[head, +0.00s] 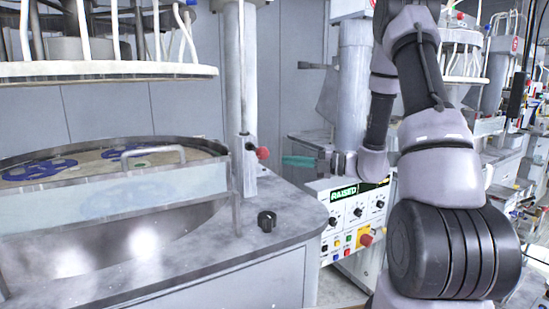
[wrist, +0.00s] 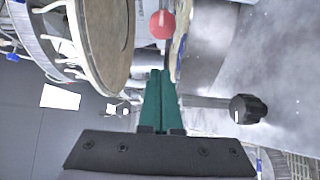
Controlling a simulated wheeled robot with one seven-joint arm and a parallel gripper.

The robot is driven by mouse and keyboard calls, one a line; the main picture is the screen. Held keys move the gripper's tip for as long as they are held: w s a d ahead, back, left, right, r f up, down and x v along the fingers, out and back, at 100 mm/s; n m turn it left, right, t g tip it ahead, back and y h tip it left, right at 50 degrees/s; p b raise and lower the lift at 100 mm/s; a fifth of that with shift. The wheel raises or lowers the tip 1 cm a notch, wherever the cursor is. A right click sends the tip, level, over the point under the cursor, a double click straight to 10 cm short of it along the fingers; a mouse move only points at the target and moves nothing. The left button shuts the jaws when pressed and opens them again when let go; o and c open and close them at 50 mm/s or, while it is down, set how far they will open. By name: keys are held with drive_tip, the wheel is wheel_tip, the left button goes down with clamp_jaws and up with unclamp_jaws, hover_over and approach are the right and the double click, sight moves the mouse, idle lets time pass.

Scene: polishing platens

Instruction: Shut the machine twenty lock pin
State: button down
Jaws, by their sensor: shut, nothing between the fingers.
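A red round knob (head: 262,153) sticks out to the right from the base of the upright column; it looks like the lock pin's knob, though I see no label on it. It also shows in the wrist view (wrist: 162,24), just beyond my fingertips. My gripper (head: 284,160) has teal fingers, pressed together and empty, pointing left at the red knob. A small gap shows between tips and knob in the head view. In the wrist view the closed fingers (wrist: 158,74) reach up from the dark palm. The pin's shaft is mostly hidden.
A black knob (head: 267,221) stands on the grey machine top (head: 210,240), near its corner. A round platen (head: 100,160) with a metal handle (head: 153,150) lies left. A white upper plate (head: 105,70) hangs above. A control panel (head: 345,215) reading "RAISED" stands behind, right.

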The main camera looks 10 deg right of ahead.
sight(266, 151)
drive_tip(key=shift+w+a, duration=1.15)
drive_tip(key=shift+w, duration=0.15)
drive_tip(key=shift+w+a, duration=1.1)
drive_tip(key=shift+w, duration=0.2)
drive_tip(key=w, duration=0.1)
drive_tip(key=w+a, duration=0.1)
drive_tip(key=w, duration=0.3)
drive_tip(key=shift+w+a, duration=0.1)
drive_tip(key=shift+a, duration=0.3)
drive_tip(key=shift+w+r, duration=0.1)
